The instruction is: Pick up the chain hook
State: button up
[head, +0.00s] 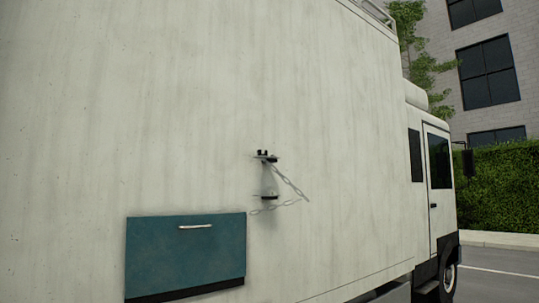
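A small dark fitting (265,157) sits on the truck's pale side wall, near the middle of the head view. A thin grey chain (289,182) slants down to the right from it. A second line of links (272,208) runs lower and to the left; I cannot tell whether it is chain or shadow. A pale, narrow part with a dark lower end (269,196) hangs below the fitting. The hook itself is too small to make out clearly. My gripper is not in view.
The truck's side wall (340,130) fills most of the view. A teal panel with a pale handle (187,250) is low on the wall, left of the chain. The white cab (438,180) is at the right, with a hedge (504,190) and pavement beyond.

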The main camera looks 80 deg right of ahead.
aim_at(261, 153)
jog(key=k, duration=1.35)
jog(key=z, duration=1.5)
jog(key=i, duration=1.1)
jog(key=u, duration=0.1)
